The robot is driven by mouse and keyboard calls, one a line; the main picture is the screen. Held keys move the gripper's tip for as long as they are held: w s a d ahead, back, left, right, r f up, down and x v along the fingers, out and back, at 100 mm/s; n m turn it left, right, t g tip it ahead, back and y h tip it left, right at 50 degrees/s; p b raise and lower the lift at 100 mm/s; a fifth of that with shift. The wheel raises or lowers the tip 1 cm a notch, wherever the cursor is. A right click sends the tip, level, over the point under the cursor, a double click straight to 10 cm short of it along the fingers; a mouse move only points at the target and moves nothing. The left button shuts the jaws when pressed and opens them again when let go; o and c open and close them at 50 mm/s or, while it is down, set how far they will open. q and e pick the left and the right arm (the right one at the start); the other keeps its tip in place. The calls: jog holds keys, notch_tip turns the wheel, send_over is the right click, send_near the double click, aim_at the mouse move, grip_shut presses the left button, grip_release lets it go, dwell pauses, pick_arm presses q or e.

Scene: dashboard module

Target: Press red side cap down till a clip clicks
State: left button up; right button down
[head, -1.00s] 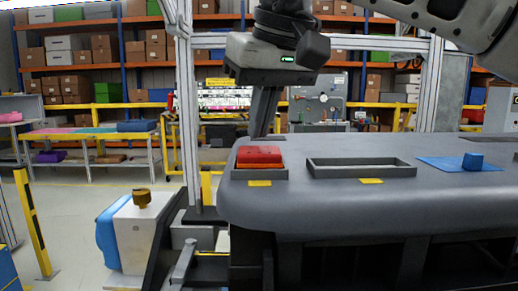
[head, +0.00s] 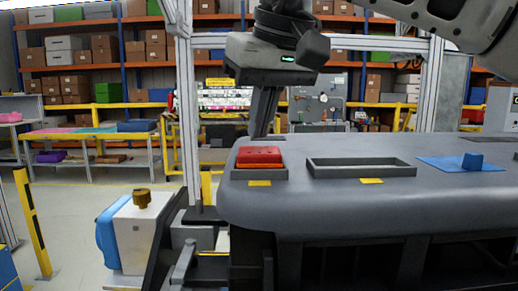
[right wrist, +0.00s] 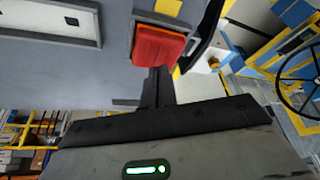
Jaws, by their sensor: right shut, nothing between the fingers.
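The red side cap (head: 259,156) sits in a shallow grey tray (head: 259,174) at the left end of the dashboard module (head: 340,202). In the right wrist view the red cap (right wrist: 158,46) lies just past my fingertips. My right gripper (head: 258,135) is shut and empty, with its fingers pointing down at the far side of the cap. In the right wrist view its closed fingers (right wrist: 159,75) reach to the cap's edge. I cannot tell whether they touch it. The clip is not visible. My left gripper is not in view.
A blue block (head: 472,161) stands on a blue mat (head: 440,164) at the far right. Yellow labels (head: 371,181) mark the front. A metal frame post (head: 186,120) stands left of the module.

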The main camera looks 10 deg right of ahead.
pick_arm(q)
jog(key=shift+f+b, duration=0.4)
pick_arm(e)
jog(key=shift+f, duration=0.75)
jog(key=shift+s+f, duration=0.1)
jog(key=shift+f, duration=0.2)
dwell(1.1)
dwell(0.7)
notch_tip(320, 180, up, 3)
jog(key=p, duration=0.3)
notch_tip(320, 180, up, 4)
jog(key=p, duration=0.4)
jog(key=shift+r+p, duration=0.15)
jog(key=shift+p, duration=0.15)
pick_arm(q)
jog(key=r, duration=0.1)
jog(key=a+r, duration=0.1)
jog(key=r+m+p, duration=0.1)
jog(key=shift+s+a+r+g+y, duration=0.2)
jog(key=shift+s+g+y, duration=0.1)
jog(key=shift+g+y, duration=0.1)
pick_arm(e)
jog(key=shift+r, duration=0.55)
